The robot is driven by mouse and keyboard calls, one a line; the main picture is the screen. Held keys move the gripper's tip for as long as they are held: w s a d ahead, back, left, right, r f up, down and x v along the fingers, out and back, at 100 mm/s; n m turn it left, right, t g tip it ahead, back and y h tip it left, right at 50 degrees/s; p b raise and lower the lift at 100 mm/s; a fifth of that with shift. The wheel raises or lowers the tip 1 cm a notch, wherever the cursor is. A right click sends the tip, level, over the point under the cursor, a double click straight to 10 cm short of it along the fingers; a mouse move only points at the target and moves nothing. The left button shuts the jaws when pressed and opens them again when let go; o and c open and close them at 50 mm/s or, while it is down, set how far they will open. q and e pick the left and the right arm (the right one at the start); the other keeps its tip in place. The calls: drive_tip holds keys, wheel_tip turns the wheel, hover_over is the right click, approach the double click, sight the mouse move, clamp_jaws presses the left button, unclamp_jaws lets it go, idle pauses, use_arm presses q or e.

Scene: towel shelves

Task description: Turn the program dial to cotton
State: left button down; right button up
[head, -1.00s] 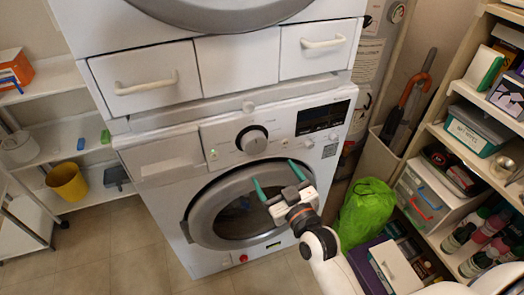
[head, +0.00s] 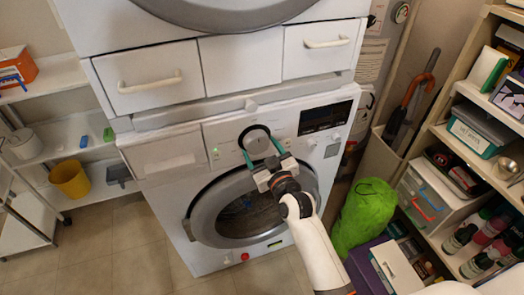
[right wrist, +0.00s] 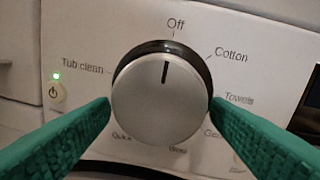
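The program dial (head: 257,141) is a round silver knob with a black ring on the lower washer's front panel. In the right wrist view the dial (right wrist: 160,100) has its dark pointer line near the top, just below the "Off" label. The "Cotton" label (right wrist: 231,56) is to the upper right of the dial. My right gripper (head: 262,153) is at the dial with its green fingers apart, one on each side of the knob. In the right wrist view the fingertips (right wrist: 160,107) are very close to the knob's sides; I cannot tell whether they touch. My left gripper is not in view.
A lit green power button (right wrist: 56,91) is left of the dial. The washer's display (head: 325,117) is to its right, and the round door (head: 205,215) is below. A green bag (head: 365,215) and a loaded shelf stand at the right.

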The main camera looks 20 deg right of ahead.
drive_tip(key=c, duration=0.6)
drive_tip(key=shift+c, duration=0.2)
drive_tip(key=shift+m, duration=0.3)
drive_tip(key=m+p, duration=0.1)
drive_tip(key=m, duration=0.2)
drive_tip(key=shift+a, duration=0.15)
drive_tip(key=shift+a+m+t+p, duration=0.1)
drive_tip(key=shift+m+t+p, duration=0.4)
drive_tip(key=shift+m, duration=1.6)
drive_tip(key=o, duration=1)
